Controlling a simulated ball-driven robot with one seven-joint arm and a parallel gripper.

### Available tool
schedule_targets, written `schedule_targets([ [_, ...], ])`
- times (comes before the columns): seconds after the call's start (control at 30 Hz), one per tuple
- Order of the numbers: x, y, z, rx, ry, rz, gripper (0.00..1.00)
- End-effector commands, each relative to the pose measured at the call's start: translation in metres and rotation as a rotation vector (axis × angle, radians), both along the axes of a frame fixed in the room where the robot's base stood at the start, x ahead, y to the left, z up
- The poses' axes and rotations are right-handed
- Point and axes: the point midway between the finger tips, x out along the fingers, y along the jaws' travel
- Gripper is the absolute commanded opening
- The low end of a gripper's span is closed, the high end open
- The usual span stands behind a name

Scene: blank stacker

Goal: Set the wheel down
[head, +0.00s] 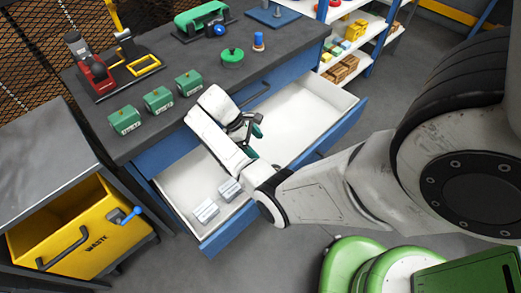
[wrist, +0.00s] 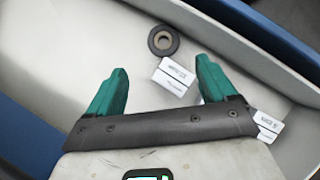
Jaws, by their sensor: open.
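The wheel, a small dark ring with a tan centre (wrist: 163,41), shows in the wrist view and appears to lie flat on the white drawer floor. It is just beyond my fingertips and close to a pale labelled block. I cannot make the wheel out in the head view, where my arm covers part of the drawer. My gripper (wrist: 162,68) has its two green fingers spread wide, with nothing held between them.
Two pale labelled blocks (head: 205,211) (head: 230,189) lie in the drawer's near-left end. The blue drawer front (head: 335,131) and its walls bound the space. Green boxes (head: 158,100) stand on the bench above. The drawer's right part is clear. A yellow waste bin (head: 75,235) is at left.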

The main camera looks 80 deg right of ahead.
Motion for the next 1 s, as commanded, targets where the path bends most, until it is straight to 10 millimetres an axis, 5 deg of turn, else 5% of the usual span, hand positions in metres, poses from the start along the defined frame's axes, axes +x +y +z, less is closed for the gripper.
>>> schedule_targets([
  [0.27, 0.004, 0.029, -0.002, -0.063, -0.091, -0.004, 0.85],
  [0.47, 0.001, 0.095, 0.003, -0.141, -0.32, -0.026, 0.85],
  [0.7, -0.034, 0.189, 0.019, -0.087, -0.54, -0.079, 0.85],
  [0.83, -0.053, 0.224, 0.03, -0.034, -0.597, -0.112, 0.85],
  [1.0, -0.065, 0.243, 0.039, 0.004, -0.627, -0.14, 0.85],
])
